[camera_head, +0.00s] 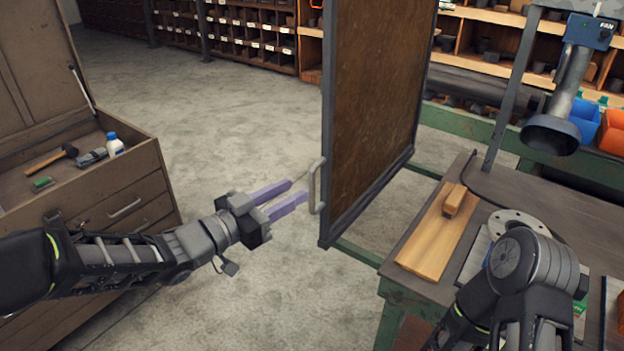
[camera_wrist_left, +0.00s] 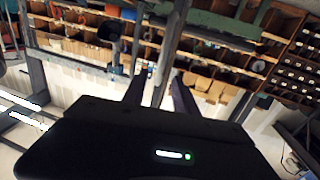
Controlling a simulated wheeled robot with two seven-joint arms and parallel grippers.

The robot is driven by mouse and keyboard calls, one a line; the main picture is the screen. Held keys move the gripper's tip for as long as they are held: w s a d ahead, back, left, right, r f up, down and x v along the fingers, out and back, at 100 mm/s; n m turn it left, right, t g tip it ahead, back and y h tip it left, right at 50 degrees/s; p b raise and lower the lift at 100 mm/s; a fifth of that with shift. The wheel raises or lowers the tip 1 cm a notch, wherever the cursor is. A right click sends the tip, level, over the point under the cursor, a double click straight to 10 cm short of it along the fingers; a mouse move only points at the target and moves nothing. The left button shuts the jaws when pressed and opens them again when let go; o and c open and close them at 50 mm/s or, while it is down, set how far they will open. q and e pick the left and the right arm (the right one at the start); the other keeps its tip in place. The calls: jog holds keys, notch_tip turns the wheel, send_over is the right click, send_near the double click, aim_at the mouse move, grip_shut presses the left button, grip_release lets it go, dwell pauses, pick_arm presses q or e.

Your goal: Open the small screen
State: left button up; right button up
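The small screen (camera_head: 372,105) is an upright brown panel in a dark metal frame, seen at an angle at the centre of the head view. Its light grey bar handle (camera_head: 316,186) is on the near left edge. My left gripper (camera_head: 298,191) is open, its two purple fingers pointing right at the handle, with the tips just short of it or beside it. Contact cannot be told. In the left wrist view the two dark fingers (camera_wrist_left: 160,92) stand apart, with a grey upright bar between them. My right arm shows at lower right; its gripper is not visible.
A green-framed workbench (camera_head: 405,290) stands at right with a wooden board (camera_head: 432,238), a round flange (camera_head: 518,222) and a fan hood (camera_head: 550,134). A brown drawer cabinet (camera_head: 130,185) with tools is at left. Open floor lies between; shelves line the back.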

aim_at(310, 182)
pick_arm(q)
jog(key=x, duration=0.6)
jog(key=shift+w+d+p, duration=0.15)
jog(key=shift+d+p, duration=0.05)
jog(key=shift+p, duration=0.2)
grip_shut()
dwell(1.0)
